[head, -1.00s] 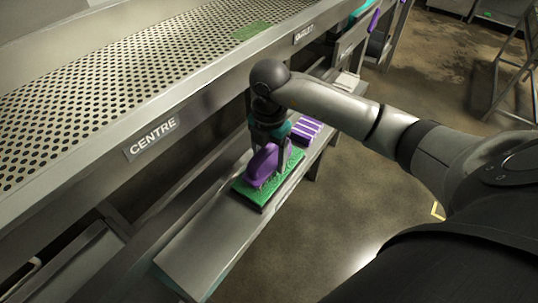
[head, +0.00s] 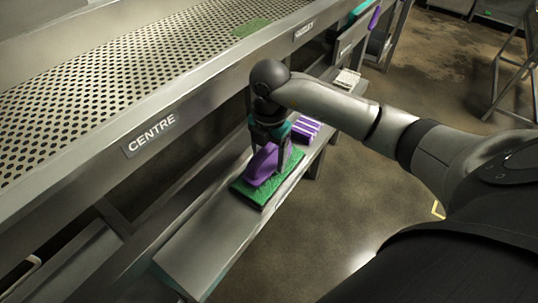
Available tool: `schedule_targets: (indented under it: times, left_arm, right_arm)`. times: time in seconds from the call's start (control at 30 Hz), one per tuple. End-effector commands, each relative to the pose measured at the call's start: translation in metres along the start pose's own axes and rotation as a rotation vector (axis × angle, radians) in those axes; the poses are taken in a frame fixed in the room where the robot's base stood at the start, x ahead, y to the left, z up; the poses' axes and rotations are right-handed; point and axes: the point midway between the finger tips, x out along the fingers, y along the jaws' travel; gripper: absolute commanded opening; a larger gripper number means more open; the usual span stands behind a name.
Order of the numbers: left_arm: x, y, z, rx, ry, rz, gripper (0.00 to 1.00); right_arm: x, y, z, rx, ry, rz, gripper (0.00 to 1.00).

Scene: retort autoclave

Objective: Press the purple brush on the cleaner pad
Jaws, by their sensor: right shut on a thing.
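The green pad lies on the narrow metal shelf (head: 214,232). My left gripper is not in view.
A purple-and-white striped item (head: 305,129) lies on the shelf just behind the gripper. A perforated metal table (head: 120,85) with a CENTRE label (head: 152,135) runs along the left. The shelf's near end is bare.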

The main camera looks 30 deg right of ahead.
Motion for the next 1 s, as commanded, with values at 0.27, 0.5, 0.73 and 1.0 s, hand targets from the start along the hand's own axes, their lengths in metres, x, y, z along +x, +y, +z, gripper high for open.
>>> schedule_targets:
  times: [0.27, 0.5, 0.73, 1.0]
  left_arm:
    - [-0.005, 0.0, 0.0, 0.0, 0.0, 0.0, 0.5]
    - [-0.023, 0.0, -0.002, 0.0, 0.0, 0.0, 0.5]
    - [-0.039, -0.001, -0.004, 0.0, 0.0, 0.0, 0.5]
    - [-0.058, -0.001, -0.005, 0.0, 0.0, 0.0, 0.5]
  right_arm:
    - [-0.005, -0.001, 0.0, 0.0, 0.0, -0.002, 0.28]
    - [-0.025, 0.0, 0.0, -0.001, 0.0, -0.001, 0.28]
    - [-0.044, 0.0, 0.0, 0.0, 0.0, 0.0, 0.28]
    - [-0.065, 0.0, 0.0, 0.0, -0.001, 0.0, 0.28]
